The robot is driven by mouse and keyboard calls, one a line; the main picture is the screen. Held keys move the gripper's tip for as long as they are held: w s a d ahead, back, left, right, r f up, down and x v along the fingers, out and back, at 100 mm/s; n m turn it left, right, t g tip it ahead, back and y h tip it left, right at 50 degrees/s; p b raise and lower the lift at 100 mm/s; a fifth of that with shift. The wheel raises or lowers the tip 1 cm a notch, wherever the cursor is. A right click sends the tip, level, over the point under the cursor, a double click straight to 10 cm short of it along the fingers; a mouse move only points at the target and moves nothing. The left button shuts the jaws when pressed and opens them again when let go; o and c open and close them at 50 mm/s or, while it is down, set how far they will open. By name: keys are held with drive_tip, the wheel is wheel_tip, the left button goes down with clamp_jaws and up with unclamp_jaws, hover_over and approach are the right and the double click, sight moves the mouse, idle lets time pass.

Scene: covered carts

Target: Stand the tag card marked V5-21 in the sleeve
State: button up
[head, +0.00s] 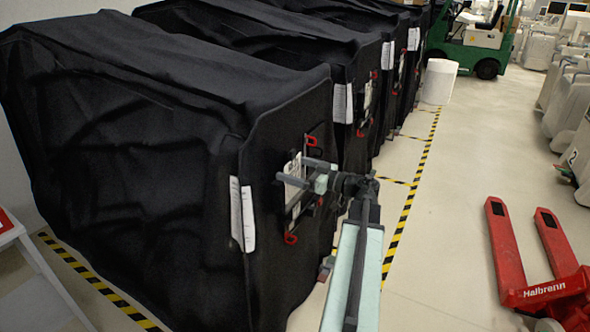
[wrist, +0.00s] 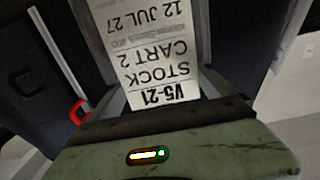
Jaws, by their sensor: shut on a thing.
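The white tag card (wrist: 157,55) shows in the wrist view, its print upside down: "V5-21", "STOCK CART 2", "12 JUL 27". My gripper (wrist: 150,70) is shut on the card, with a grey finger along each side. In the head view my gripper (head: 294,172) is at the end face of the nearest covered cart, with the pale card (head: 293,166) between its fingers. The dark sleeve frame (head: 318,194) with red corner clips is on that face, right behind the card. My fingers partly hide it, and I cannot tell whether the card is inside it.
The nearest black-covered cart (head: 120,150) fills the left, with a white paper strip (head: 242,215) on its corner. More covered carts (head: 345,50) stand behind. A red pallet truck (head: 545,275) is at the lower right. The aisle floor (head: 440,210) between is clear, with striped tape.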

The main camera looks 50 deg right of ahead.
drive_tip(key=o, duration=1)
drive_tip(key=shift+c, duration=0.2)
drive_tip(key=v, duration=0.7)
drive_tip(key=shift+s, duration=0.4)
drive_tip(key=shift+s+d+f, duration=0.1)
